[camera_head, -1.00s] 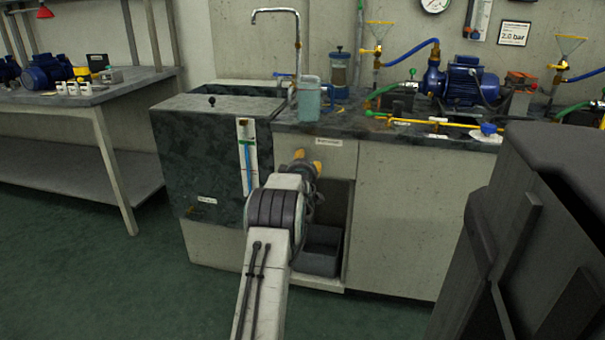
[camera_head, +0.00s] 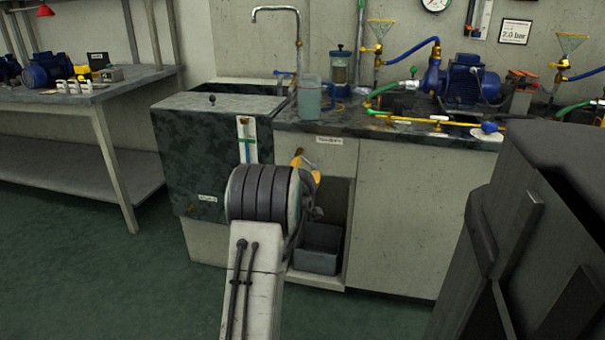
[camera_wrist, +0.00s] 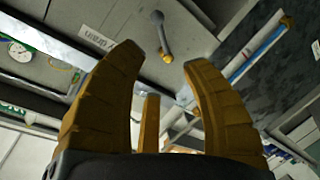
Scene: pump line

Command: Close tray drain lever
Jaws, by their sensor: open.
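The drain lever (camera_wrist: 161,34) is a small grey handle with a round knob in the wrist view, on a pale panel beside a label (camera_wrist: 98,40) that seems to read "tray drain". It appears just beyond and between my fingertips, with no visible contact. My gripper (camera_wrist: 160,68) has yellow ribbed fingers spread apart with nothing between them. In the head view my gripper (camera_head: 308,168) is in front of the cabinet, below the worktop edge label (camera_head: 329,140). The lever cannot be made out clearly there.
A dark tank (camera_head: 185,150) with a level gauge stands left of my gripper. A grey bin (camera_head: 318,250) sits in the open cupboard below. The worktop above holds a translucent jug (camera_head: 309,97), a blue pump (camera_head: 462,82) and yellow pipework (camera_head: 425,121).

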